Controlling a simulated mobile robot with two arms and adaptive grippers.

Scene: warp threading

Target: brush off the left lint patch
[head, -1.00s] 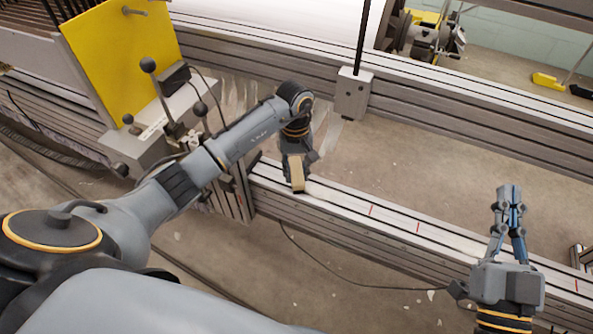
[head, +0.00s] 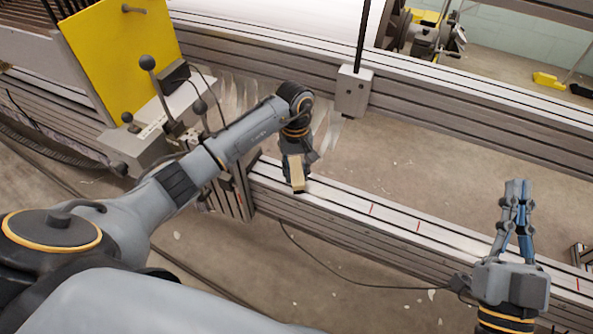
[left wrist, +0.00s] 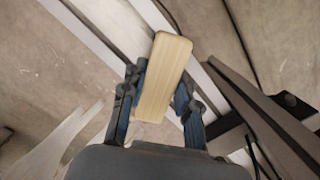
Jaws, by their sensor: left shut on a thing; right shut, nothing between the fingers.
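My left gripper (head: 294,158) is shut on a pale wooden brush (head: 297,174), which it holds down at the top of the long metal beam (head: 345,197). In the left wrist view the brush's wooden body (left wrist: 166,70) sits between the blue fingers of the left gripper (left wrist: 158,98). Its underside is hidden, so I cannot tell whether it touches the beam. I cannot make out a distinct lint patch; the brush and gripper cover part of the beam. My right gripper (head: 518,185) is shut and empty, at the right in front of the beam.
Small red marks (head: 372,209) lie along the beam top. A yellow panel (head: 122,52) and ball-topped levers (head: 148,64) stand at the left near my left arm. A grey block on a black rod (head: 353,92) hangs behind. A dark cable (head: 340,284) crosses the floor in front.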

